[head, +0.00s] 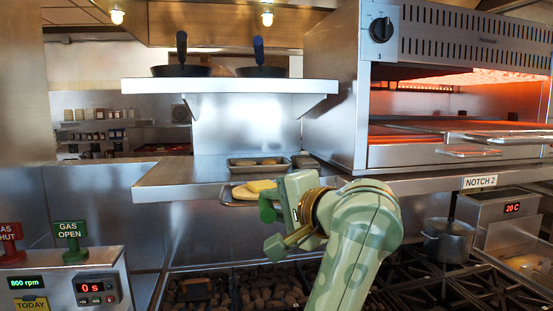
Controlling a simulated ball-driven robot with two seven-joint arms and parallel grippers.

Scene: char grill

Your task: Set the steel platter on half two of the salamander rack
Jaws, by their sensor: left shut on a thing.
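The steel platter (228,203) shows just left of my left gripper, in front of the steel shelf's edge, with pale and yellow food (256,186) on it. My left gripper (270,226) is shut on the platter; its hand hides the platter's right side and the exact grip. The salamander (345,95) stands at the right, its heating elements glowing orange. Its rack (490,139) sticks out of the open front, up and right of my left gripper and apart from it. I cannot tell the rack's halves apart. My right gripper is not in view.
A shallow tray (243,163) sits on the steel shelf (160,182). Two pans (181,70) stand on the upper shelf (220,86). A lidded pot (447,243) stands on the burners at right. A "NOTCH 2" label (480,182) is below the salamander. Dark lumps (265,290) fill the grill below.

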